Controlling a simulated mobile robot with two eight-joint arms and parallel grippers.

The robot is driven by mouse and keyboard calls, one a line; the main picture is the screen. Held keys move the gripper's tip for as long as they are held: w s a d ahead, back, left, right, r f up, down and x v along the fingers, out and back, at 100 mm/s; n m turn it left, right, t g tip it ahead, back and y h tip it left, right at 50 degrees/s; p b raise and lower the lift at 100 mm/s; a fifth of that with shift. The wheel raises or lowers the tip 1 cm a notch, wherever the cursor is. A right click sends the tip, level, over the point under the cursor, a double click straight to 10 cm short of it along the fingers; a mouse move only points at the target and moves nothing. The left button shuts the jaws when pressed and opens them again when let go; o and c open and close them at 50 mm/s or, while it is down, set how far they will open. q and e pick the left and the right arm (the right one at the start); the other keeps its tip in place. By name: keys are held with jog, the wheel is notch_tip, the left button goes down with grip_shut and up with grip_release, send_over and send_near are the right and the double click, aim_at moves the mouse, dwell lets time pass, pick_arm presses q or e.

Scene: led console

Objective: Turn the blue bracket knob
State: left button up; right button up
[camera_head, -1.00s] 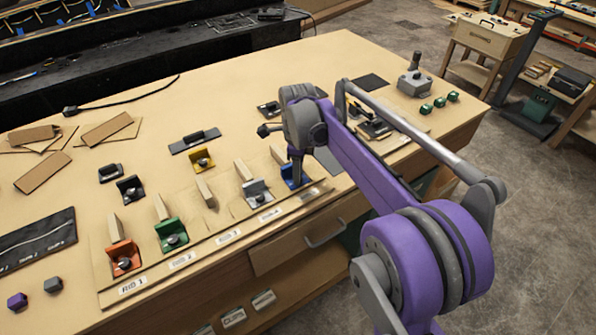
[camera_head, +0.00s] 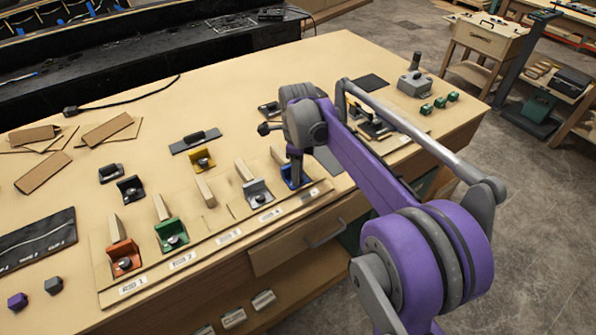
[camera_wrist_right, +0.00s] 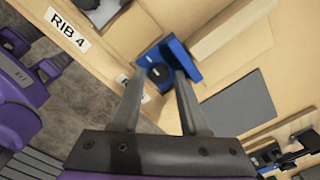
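The blue bracket (camera_head: 285,182) stands at the right end of the row of brackets on the table, partly hidden behind my right gripper (camera_head: 295,182). In the right wrist view the blue bracket (camera_wrist_right: 190,64) shows with its dark round knob (camera_wrist_right: 157,73). My right gripper (camera_wrist_right: 158,78) has its two fingers apart, and the knob appears in the gap between the fingertips. I see space between the knob and each finger; I cannot tell how far the tips are above it. My left gripper is in neither view now.
Grey (camera_head: 258,192), green (camera_head: 172,236) and orange (camera_head: 123,258) brackets stand left of the blue one, with wooden blocks behind them. A yellow bracket (camera_head: 202,158) lies farther back. A light wooden strip (camera_wrist_right: 232,30) runs beside the blue bracket. The table's back middle is clear.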

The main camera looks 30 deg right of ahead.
notch_tip(320, 180, up, 11)
jog(key=shift+p, duration=0.35)
dwell(0.3)
jog(key=shift+f, duration=0.15)
